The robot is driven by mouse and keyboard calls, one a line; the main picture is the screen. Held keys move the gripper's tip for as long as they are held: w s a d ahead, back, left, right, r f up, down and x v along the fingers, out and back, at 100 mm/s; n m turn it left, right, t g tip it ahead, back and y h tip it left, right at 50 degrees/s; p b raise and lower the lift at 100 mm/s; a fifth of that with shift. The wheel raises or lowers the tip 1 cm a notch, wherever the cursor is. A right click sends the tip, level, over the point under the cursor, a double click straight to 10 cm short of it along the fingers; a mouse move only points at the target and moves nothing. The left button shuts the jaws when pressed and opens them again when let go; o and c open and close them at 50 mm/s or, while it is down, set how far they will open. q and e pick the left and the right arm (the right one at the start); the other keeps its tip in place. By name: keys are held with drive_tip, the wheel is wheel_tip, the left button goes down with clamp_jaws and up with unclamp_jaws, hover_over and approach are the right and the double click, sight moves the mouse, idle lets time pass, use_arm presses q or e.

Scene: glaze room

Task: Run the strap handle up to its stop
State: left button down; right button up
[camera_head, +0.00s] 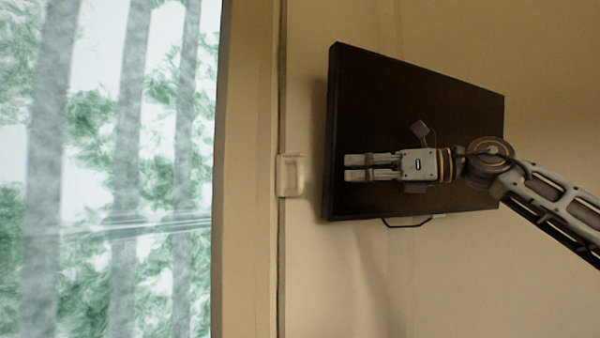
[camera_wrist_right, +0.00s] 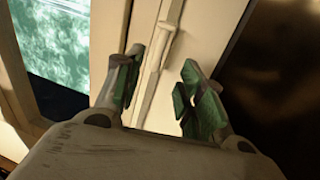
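The strap handle (camera_head: 292,176) is a small pale beige block with a raised grip. It sits on a narrow vertical dark line beside the window frame in the head view. In the right wrist view a pale raised piece, seemingly the handle (camera_wrist_right: 168,25), shows beyond my fingers on a slim upright strip. My right gripper (camera_head: 348,167) points left towards the handle and is apart from it, to its right at about its height. Its two fingers are spread with nothing between them (camera_wrist_right: 157,78). My left gripper is not in view.
A dark flat panel (camera_head: 420,110) on the wall stands behind my right gripper, with a thin black bracket (camera_head: 405,224) under it. A window (camera_head: 110,150) with trees outside fills the left, edged by a beige frame (camera_head: 248,170). The wall below the panel is clear.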

sight(300, 167)
drive_tip(key=shift+a, duration=0.1)
